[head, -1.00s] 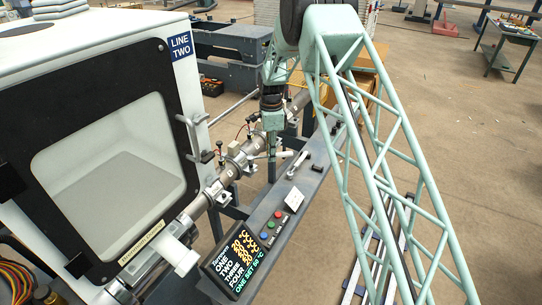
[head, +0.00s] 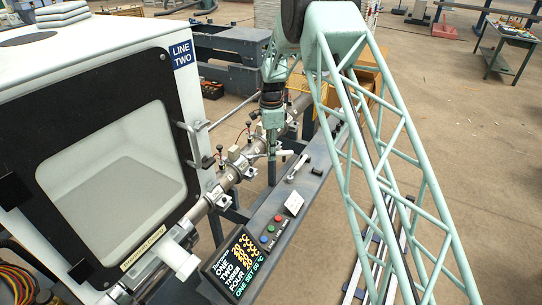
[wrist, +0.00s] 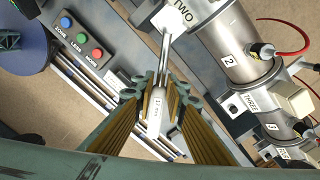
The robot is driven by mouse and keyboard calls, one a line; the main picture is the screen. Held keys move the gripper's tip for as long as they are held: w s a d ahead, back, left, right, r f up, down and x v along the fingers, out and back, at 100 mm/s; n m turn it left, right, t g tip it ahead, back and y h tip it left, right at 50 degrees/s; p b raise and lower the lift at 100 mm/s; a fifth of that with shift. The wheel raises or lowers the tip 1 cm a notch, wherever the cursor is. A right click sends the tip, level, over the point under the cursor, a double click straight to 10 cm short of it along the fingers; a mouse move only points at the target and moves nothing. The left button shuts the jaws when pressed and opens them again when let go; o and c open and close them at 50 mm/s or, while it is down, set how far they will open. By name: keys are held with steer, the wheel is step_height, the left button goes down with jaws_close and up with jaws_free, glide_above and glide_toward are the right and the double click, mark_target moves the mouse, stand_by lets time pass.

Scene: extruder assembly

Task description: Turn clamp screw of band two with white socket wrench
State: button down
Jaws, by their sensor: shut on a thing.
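My gripper (wrist: 160,100) is shut on the white socket wrench (wrist: 155,122), whose pale handle carries a small size label. The wrench's metal shaft points away from the fingers toward the plate marked TWO (wrist: 183,17). Band two (wrist: 228,60), a metal sleeve marked 2, wraps the barrel to the right of the shaft. I cannot make out the clamp screw, or whether the socket sits on it. In the head view, my gripper (head: 271,148) hangs pointing down beside the barrel (head: 233,165), over the side of the grey rail.
Band three (wrist: 271,128) and its plate marked THREE lie along the barrel, with cables nearby. A grey-handled tool (head: 297,167) lies on the rail. A button box (head: 273,228) and lit display (head: 236,262) stand at its front end. The white cabinet (head: 110,170) is at left.

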steer(key=shift+r+p, duration=0.35)
steer(key=shift+r, duration=0.7)
steer(key=shift+f, duration=0.1)
